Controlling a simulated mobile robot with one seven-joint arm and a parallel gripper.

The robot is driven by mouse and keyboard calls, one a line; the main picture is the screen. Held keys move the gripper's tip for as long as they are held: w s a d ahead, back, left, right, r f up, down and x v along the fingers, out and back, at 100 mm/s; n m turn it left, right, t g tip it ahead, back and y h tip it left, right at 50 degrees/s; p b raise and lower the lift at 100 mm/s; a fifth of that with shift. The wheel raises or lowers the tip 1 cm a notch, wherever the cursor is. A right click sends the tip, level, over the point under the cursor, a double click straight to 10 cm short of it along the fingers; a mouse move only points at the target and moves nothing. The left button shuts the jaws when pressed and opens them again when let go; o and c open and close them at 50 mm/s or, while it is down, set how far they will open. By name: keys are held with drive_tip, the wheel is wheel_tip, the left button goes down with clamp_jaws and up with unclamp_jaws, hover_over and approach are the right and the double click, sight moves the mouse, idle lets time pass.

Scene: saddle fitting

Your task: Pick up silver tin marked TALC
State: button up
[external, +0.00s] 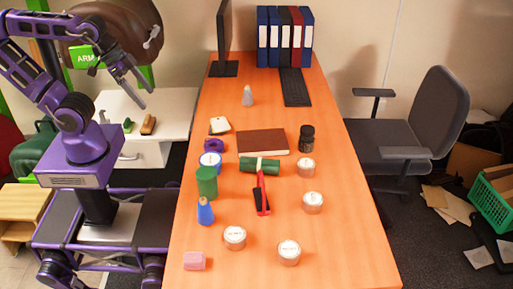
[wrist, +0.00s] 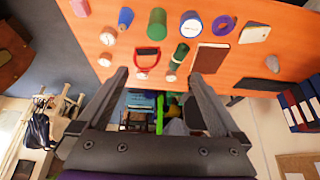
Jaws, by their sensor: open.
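Several round silver tins with white lids stand on the orange table in the external view: a front-left tin (external: 235,238), a front-right tin (external: 289,252), a right tin (external: 313,203) and a back tin (external: 306,168). Their lid print is too small to read, so I cannot tell which is marked TALC. Tins also show in the wrist view (wrist: 108,38), small and without readable labels. My gripper (external: 135,92) is raised left of the table, well apart from the tins. Its two fingers are spread and empty in the wrist view (wrist: 158,76).
On the table (external: 345,255) are a red-handled tool (external: 261,195), a green roll (external: 259,165), a green cylinder (external: 206,182), a blue bottle (external: 205,212), a pink block (external: 194,261), a brown book (external: 262,142) and a dark jar (external: 307,138). A monitor and binders stand behind.

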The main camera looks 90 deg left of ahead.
drive_tip(key=w+a+r+n+t+y+b, duration=0.1)
drive_tip(key=w+a+n+y, duration=0.25)
drive_tip(key=w+n, duration=0.65)
drive_tip(key=w+a+r+n+t+y+b, duration=0.15)
drive_tip(key=w+a+n, duration=0.4)
drive_tip(key=w, duration=0.95)
drive_tip(key=w+a+r+n+t+h, duration=0.2)
drive_tip(key=w+a+r+n+h, duration=0.15)
drive_tip(key=w+a+n, duration=0.3)
drive_tip(key=w+a+f+n+h, duration=0.1)
drive_tip(key=a+f+n+h, duration=0.25)
drive_tip(key=a+f, duration=0.2)
drive_tip(key=n+h+b, duration=0.1)
drive_tip(key=n+h, duration=0.3)
drive_tip(key=h, duration=0.1)
approach(306, 163)
drive_tip(key=shift+w+d+f+b, duration=0.45)
drive_tip(key=shift+w+d+f, duration=0.1)
drive_tip(key=shift+f, duration=0.15)
drive_tip(key=shift+x, duration=2.9)
drive_tip(key=shift+w+a+r, duration=0.1)
drive_tip(key=shift+w+r, duration=0.05)
drive_tip(key=shift+r, duration=0.05)
drive_tip(key=c, duration=1.3)
